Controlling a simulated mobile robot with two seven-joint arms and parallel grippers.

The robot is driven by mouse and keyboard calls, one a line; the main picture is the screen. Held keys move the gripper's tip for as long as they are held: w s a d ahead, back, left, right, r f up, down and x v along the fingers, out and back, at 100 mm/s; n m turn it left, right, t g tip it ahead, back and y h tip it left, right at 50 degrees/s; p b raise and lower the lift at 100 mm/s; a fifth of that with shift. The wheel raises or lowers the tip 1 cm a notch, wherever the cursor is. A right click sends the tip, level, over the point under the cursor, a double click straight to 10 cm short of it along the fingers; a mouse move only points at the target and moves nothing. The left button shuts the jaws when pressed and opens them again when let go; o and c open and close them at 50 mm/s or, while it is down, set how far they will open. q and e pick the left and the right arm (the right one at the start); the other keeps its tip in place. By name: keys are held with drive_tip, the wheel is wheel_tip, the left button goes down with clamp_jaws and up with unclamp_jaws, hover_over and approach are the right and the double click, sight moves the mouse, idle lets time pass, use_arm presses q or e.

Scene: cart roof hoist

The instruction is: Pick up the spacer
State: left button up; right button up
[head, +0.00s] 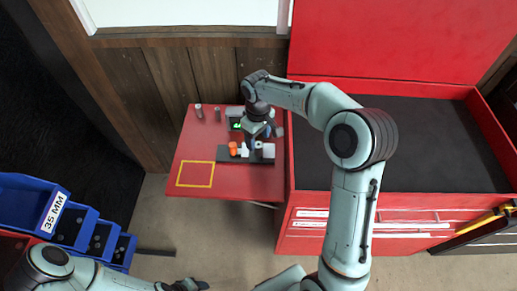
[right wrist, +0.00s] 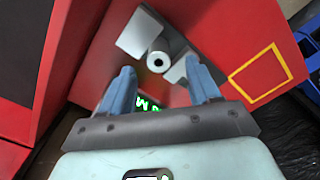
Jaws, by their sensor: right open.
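A pale round piece with a dark hole in its end, which looks like the spacer (right wrist: 158,62), shows in the right wrist view between two light grey blocks. My right gripper (right wrist: 162,80) is open. Its two blue fingers stand to either side below the piece in the picture and nothing shows held between them. In the head view my right gripper (head: 253,141) is over the small parts on the red side table (head: 205,165), and it partly hides them. My left gripper (head: 187,285) is at the bottom edge, away from the table; its jaws are unclear.
A dark fixture strip (head: 229,157) carries an orange piece (head: 232,148) and a white block (head: 268,151). Green lit digits (right wrist: 150,105) show near the fingers. Two small posts stand at the back left. A yellow outlined square (head: 195,174) is empty. The red cart (head: 390,145) stands right.

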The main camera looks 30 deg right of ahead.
sight(258, 144)
wheel_tip(258, 144, down, 4)
drive_tip(key=shift+d+f, duration=0.1)
clamp_jaws()
drive_tip(key=shift+r, duration=0.2)
